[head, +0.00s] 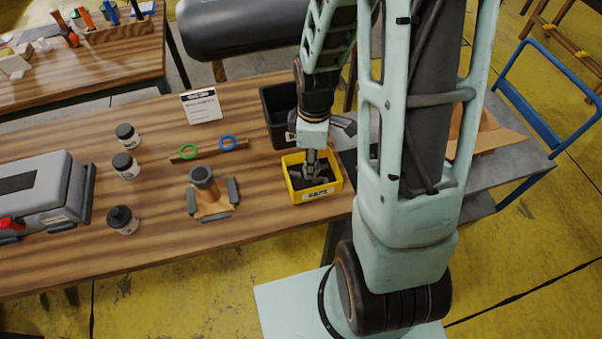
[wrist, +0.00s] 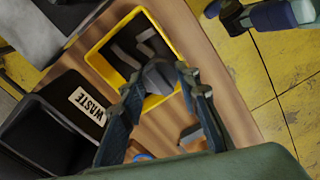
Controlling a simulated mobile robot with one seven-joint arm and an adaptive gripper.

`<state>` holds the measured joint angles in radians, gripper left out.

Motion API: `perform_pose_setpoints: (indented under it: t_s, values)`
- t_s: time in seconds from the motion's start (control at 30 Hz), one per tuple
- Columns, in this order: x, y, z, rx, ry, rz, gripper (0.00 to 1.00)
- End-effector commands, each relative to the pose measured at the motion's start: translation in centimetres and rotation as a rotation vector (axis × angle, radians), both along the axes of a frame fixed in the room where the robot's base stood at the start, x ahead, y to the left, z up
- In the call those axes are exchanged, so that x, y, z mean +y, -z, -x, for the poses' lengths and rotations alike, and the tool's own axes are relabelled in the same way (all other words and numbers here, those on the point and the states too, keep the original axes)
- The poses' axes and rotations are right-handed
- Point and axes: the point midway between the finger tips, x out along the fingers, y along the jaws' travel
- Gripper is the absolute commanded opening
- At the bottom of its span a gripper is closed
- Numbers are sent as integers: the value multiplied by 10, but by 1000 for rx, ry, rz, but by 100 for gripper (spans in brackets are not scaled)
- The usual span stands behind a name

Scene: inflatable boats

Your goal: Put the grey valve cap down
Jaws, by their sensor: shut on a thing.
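My gripper (head: 312,168) points down over the yellow bin (head: 334,186), whose front label seems to read "CAPS". In the wrist view my gripper (wrist: 160,78) is shut on the grey valve cap (wrist: 158,74), between its two fingertips. The cap overlaps the near part of the yellow bin (wrist: 97,62) in that view. I cannot tell whether it is above the rim or inside, or whether it touches anything. Grey pieces (wrist: 130,52) lie on the bin's dark floor. In the head view the gripper mostly hides the cap.
A black bin (head: 270,118) labelled "WASTE" in the wrist view (wrist: 40,135) stands beside the yellow bin. A grey-and-tan valve fixture (head: 210,205), a wooden rack with green and blue rings (head: 208,152) and dark-lidded jars (head: 126,166) stand left. Bare table lies between them.

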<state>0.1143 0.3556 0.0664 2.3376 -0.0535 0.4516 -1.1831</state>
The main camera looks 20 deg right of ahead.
Motion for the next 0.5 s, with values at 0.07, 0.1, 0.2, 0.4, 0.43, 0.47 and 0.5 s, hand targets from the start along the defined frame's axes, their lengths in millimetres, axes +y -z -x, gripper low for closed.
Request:
perform_pose_setpoints:
  t_s: [0.07,0.1,0.2,0.4,0.43,0.47,0.5]
  values:
    - [6,19,-9,-1,-3,-1,20]
    - [9,23,-13,-1,-3,-1,20]
    - [12,29,-19,-1,-1,-1,20]
    - [16,36,-25,-2,-1,0,20]
    - [17,39,-27,-2,-2,0,20]
    - [18,43,-28,-2,-2,0,20]
    - [19,48,-29,-1,-1,0,20]
